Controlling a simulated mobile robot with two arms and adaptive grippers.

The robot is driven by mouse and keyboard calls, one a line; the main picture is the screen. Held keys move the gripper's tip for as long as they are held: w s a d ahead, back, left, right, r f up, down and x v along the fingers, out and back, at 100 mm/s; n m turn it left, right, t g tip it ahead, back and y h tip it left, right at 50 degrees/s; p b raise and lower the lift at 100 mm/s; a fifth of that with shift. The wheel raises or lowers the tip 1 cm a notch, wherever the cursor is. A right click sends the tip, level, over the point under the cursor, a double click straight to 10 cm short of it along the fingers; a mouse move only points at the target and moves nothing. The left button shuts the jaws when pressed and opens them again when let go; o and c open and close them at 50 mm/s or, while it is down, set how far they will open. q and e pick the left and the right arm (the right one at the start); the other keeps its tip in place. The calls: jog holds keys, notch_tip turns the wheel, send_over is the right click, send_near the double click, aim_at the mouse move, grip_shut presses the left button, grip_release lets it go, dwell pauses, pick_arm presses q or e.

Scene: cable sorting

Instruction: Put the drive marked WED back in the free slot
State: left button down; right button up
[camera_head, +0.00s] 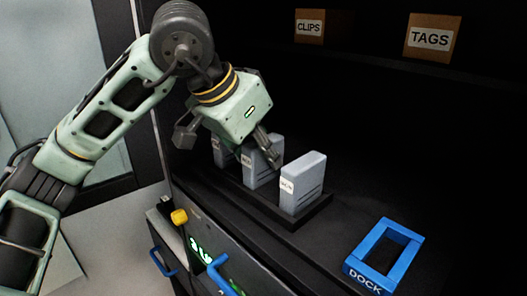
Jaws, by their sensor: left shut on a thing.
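Three grey drives with small white labels stand upright in a row on a dark rack (318,213): a left drive (219,152), a middle drive (264,172) and a right drive (303,184). The labels are too small to read surely, so I cannot tell which is WED. My left gripper (266,150) is shut on the middle drive from above, a finger at its upper right edge. The gripper partly hides the left and middle drives. I cannot tell whether the middle drive is fully seated. My right gripper is not in view.
An empty blue frame marked DOCK (365,278) lies at the front right. Boxes marked CLIPS (310,27) and TAGS (432,38) stand on the shelf behind. A yellow knob (179,217) and blue handles (218,268) are at the front.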

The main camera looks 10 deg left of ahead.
pick_arm(q)
jog(key=shift+r, duration=0.1)
jog(key=c, duration=0.9)
grip_release()
jog(key=shift+r+p, duration=2.75)
jog(key=shift+r, duration=0.75)
jog(key=shift+f, duration=0.15)
